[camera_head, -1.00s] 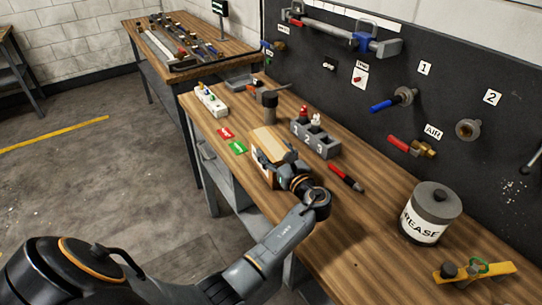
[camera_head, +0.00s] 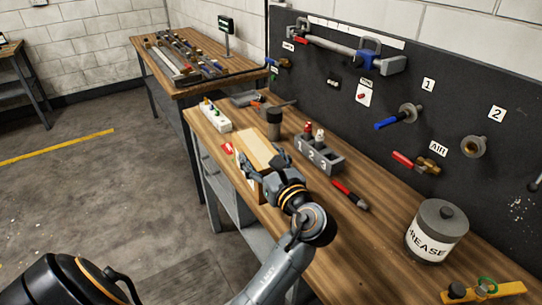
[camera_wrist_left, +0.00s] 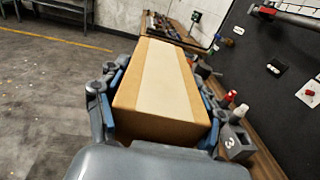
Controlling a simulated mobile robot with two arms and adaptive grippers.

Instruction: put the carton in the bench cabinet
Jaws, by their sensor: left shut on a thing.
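The carton (camera_head: 257,148), a brown cardboard box with a pale tape strip along its top, is at the left front edge of the wooden workbench. My left gripper (camera_head: 262,176) is shut on it, with its near end toward my wrist. In the left wrist view the carton (camera_wrist_left: 165,85) fills the space between the blue-padded fingers (camera_wrist_left: 160,118). Whether its underside touches the bench top is hidden. Grey metal panels (camera_head: 226,190) show below the bench top; I cannot tell whether they include the cabinet's door. My right gripper is not in view.
A numbered grey holder (camera_head: 318,157) with small bottles stands just right of the carton. A dark cylinder (camera_head: 274,124), a white power strip (camera_head: 215,116), a red marker (camera_head: 350,195) and a grease tin (camera_head: 437,232) are also on the bench. The floor (camera_head: 95,190) at left is open.

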